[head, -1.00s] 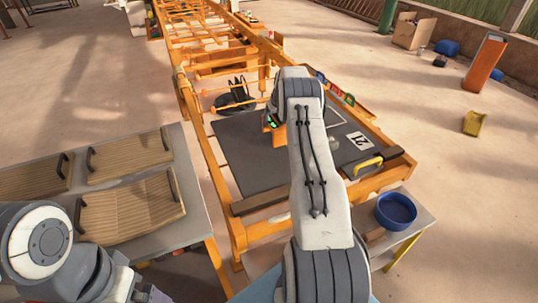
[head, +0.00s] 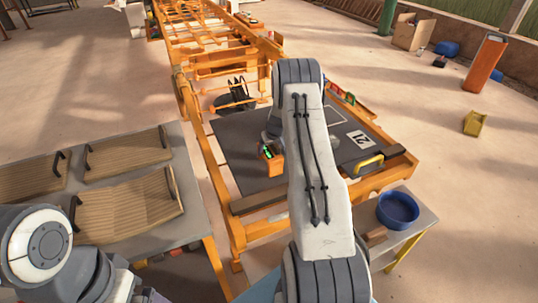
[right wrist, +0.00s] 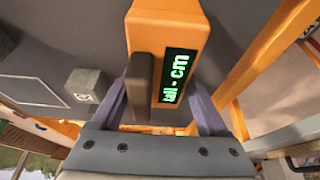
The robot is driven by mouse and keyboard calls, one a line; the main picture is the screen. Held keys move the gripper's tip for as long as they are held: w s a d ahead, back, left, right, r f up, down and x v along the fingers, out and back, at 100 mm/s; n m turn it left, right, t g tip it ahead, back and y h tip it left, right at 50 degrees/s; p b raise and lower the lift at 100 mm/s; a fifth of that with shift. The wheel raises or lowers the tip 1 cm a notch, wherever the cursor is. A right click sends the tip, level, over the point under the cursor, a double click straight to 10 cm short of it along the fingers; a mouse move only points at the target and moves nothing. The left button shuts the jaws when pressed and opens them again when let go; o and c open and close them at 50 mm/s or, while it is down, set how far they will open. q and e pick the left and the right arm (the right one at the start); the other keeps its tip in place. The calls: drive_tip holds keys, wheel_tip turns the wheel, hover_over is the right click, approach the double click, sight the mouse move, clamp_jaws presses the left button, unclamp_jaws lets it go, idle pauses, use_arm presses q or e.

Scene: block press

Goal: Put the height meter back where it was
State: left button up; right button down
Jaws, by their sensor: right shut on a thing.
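The height meter (head: 275,163) is an orange box with a green display. In the head view it is over the near left part of the dark press table (head: 235,140), beside my right arm. In the right wrist view, the height meter (right wrist: 178,30) fills the upper middle, its display reading "tall - cm" turned sideways, with a dark handle in front. My right gripper (right wrist: 155,95) is shut on the meter. In the head view my forearm hides most of this gripper. I cannot tell whether the meter touches the table. My left gripper is out of view; only its arm shows.
A grey marked block (right wrist: 86,90) lies on the dark surface near a white outline. A "21" label (head: 357,140) and yellow handle (head: 369,162) are at the right. A blue bowl (head: 397,209) stands on a side table. Wooden trays (head: 130,205) lie left. Orange rails border the table.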

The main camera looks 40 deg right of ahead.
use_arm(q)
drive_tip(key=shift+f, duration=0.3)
use_arm(e)
drive_tip(key=shift+f, duration=0.55)
drive_tip(key=shift+f, duration=0.2)
unclamp_jaws()
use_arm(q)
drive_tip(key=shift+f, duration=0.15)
use_arm(e)
drive_tip(key=shift+r, duration=0.2)
use_arm(q)
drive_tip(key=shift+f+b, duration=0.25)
drive_tip(key=shift+b, duration=0.15)
use_arm(e)
drive_tip(key=v, duration=1.2)
drive_tip(key=shift+s+f, duration=0.1)
drive_tip(key=shift+f, duration=0.1)
